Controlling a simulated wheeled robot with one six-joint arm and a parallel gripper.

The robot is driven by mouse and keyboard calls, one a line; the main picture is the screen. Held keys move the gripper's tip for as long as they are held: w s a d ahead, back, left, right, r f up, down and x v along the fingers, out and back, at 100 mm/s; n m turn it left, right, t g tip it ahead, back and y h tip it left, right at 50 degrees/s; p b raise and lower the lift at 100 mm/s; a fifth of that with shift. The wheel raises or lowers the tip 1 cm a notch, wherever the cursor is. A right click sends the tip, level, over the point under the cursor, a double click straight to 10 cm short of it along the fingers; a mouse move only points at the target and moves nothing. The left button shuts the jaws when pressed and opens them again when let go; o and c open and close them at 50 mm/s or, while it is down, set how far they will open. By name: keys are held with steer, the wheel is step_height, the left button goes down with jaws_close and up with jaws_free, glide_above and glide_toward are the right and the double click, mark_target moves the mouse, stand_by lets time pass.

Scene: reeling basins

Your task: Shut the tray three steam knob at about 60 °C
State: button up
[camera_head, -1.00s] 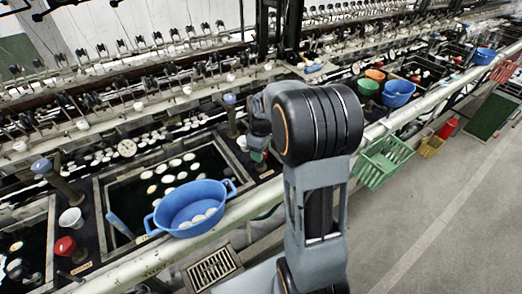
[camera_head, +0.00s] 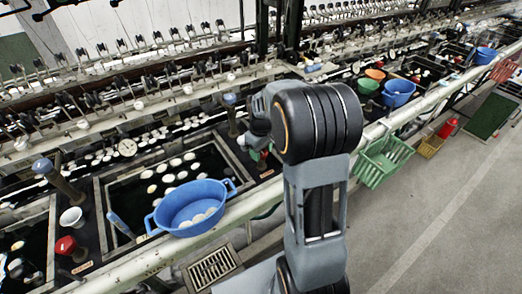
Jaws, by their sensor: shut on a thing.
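My gripper (camera_head: 257,146) is at the right end of the middle basin (camera_head: 101,205), partly hidden behind my own arm. It points down and is shut on a knob, of which a little red (camera_head: 263,164) shows beside a green patch. The knob is mostly hidden, so its turn angle cannot be read. A round white dial (camera_head: 127,148) stands behind the middle basin; its reading is too small to tell. Another red knob (camera_head: 66,245) stands on a post between the left and middle basins.
A blue basket (camera_head: 190,206) with pale cocoons sits on the front rail. Blue-capped posts (camera_head: 42,166) stand by the basins.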

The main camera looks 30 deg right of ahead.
steer(key=o, duration=0.9)
step_height(320, 180, up, 14)
steer(key=shift+f, duration=0.1)
stand_by(0.4)
